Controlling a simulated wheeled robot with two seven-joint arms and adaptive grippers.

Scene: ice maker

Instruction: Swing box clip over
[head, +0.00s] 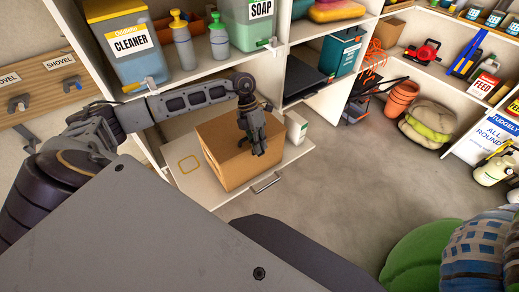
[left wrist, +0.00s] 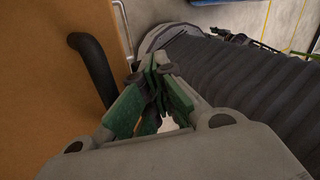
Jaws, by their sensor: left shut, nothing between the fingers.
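A brown cardboard box (head: 222,160) stands on a pulled-out white board (head: 290,160) with a metal handle at its front. My left gripper (head: 258,149) hangs in front of the box's right part, fingers down. In the left wrist view the green-padded fingers (left wrist: 157,88) are together and empty. There the box's orange-brown face (left wrist: 45,90) fills the left side. A dark curved bar (left wrist: 95,66) stands beside that face, left of the fingers and apart from them. I cannot tell whether it is the clip. My right gripper is not in view.
A small white carton (head: 296,127) stands right of the box. Shelves above hold a cleaner tank (head: 125,45), spray bottles (head: 182,45) and a soap tank (head: 247,25). Terracotta pots (head: 400,98) and sacks (head: 428,124) stand at right. The floor (head: 335,185) before them is clear.

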